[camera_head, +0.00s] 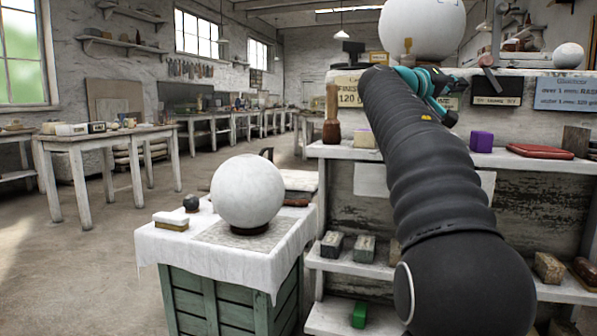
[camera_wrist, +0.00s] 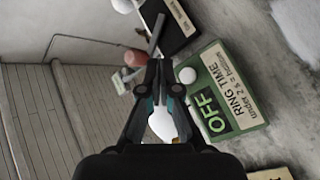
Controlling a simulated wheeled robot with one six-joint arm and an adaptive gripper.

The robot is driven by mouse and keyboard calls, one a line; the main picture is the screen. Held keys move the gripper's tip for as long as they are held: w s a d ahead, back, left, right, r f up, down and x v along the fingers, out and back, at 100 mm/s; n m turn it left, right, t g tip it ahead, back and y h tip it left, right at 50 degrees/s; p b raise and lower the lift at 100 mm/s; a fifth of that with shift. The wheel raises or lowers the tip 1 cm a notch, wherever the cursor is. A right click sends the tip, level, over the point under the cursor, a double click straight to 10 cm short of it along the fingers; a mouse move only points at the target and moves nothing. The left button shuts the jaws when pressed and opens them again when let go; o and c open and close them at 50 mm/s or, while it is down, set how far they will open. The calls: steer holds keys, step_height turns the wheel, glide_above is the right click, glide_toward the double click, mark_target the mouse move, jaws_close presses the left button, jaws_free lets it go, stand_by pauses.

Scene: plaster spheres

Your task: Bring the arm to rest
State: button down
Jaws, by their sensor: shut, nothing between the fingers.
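My gripper (camera_wrist: 160,66) is shut in the wrist view, its dark fingers drawn together with nothing held between them. A white rounded thing (camera_wrist: 160,124) shows through the gap between the finger links. In the head view my arm reaches up and away toward the top of the shelf unit (camera_head: 500,160). Its teal wrist part is near the large white sphere, and I cannot make out the fingertips there.
A large white sphere (camera_head: 422,28) and a small one (camera_head: 568,56) sit atop the shelf unit. Another sphere (camera_head: 247,191) stands on a cloth-covered green crate (camera_head: 225,262). A green OFF sign (camera_wrist: 222,95) lies near the fingers. The floor at left is open.

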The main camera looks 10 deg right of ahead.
steer(key=s+a+f+n+y+p, duration=0.2)
steer(key=s+a+f+y, duration=0.4)
steer(key=s+a+f, duration=0.3)
steer(key=s+a+f+n+t+y+p, duration=0.1)
steer(key=s+a+f+y+p, duration=0.3)
steer(key=s+a+f, duration=0.5)
steer(key=s+a+f+n+y+p, duration=0.2)
steer(key=s+a+f+y, duration=0.6)
steer(key=a+f, duration=0.7)
step_height(320, 180, down, 5)
steer(key=shift+s+a+r+n+t+p, duration=0.15)
steer(key=shift+s+a+n+t+p, duration=0.15)
steer(key=shift+s+a+p, duration=0.2)
steer(key=shift+d, duration=0.1)
